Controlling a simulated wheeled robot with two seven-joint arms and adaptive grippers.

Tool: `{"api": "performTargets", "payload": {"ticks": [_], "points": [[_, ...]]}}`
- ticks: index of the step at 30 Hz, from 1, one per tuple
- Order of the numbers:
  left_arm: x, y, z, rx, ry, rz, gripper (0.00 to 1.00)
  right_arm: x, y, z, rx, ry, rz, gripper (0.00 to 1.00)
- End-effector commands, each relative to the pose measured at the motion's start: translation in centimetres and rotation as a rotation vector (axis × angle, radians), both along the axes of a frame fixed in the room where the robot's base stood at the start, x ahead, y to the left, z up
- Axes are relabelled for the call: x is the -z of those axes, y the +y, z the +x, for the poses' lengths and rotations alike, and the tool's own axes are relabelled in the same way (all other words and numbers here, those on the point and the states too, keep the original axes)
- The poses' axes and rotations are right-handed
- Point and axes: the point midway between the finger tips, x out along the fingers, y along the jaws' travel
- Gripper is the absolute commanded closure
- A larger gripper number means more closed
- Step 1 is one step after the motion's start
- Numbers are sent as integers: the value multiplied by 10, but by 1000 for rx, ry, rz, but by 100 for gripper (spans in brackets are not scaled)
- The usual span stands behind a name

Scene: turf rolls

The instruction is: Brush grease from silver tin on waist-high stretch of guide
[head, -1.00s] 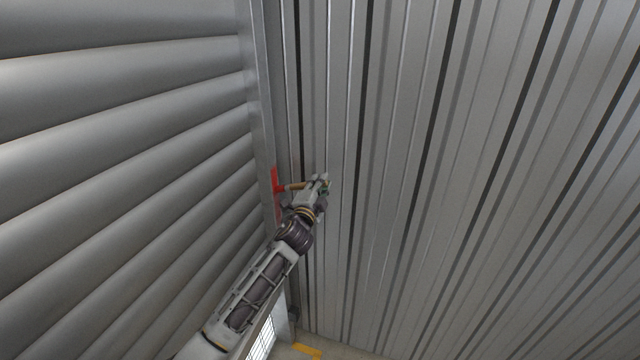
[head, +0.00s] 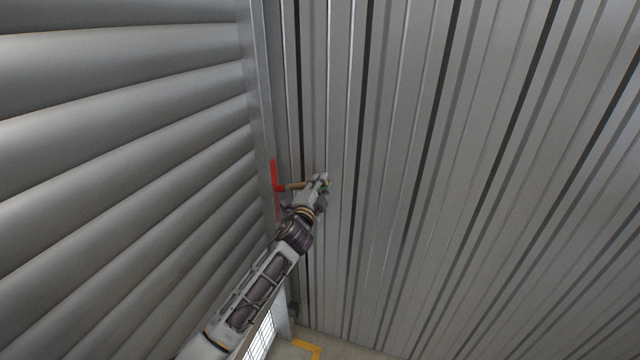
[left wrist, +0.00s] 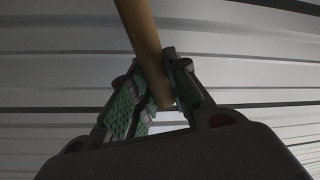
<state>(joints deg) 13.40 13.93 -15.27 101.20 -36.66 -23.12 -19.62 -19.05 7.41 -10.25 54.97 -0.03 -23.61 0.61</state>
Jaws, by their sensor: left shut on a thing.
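My left gripper (head: 322,183) is shut on the wooden handle (head: 297,185) of a brush. In the left wrist view the handle (left wrist: 147,45) runs up out of the picture from between the green-padded fingers (left wrist: 152,103). The brush's red head (head: 275,176) lies at the metal guide (head: 259,110), the upright channel along the edge of the ribbed shutter; whether it touches cannot be told. Red also shows on the guide just below the head. The silver tin is not in view. My right gripper is not in view.
The roller shutter (head: 120,130) with wide slats fills the left. A corrugated metal wall (head: 450,180) fills the right, close behind the gripper. A yellow floor line (head: 309,346) and bare floor show at the bottom.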

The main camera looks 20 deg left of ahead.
Motion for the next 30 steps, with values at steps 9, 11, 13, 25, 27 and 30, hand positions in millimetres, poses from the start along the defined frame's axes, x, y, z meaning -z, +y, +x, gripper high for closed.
{"api": "performTargets", "payload": {"ticks": [9,11,13,25,27,30], "points": [[17,1,0,0,-1,0,100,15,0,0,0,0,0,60],[18,1,0,0,-1,1,100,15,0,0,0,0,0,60],[19,1,0,-1,-1,1,100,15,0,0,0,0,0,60],[21,1,0,-1,0,1,100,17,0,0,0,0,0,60],[25,1,0,-1,0,1,100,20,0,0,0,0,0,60],[31,1,0,-2,1,1,100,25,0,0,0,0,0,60]]}}
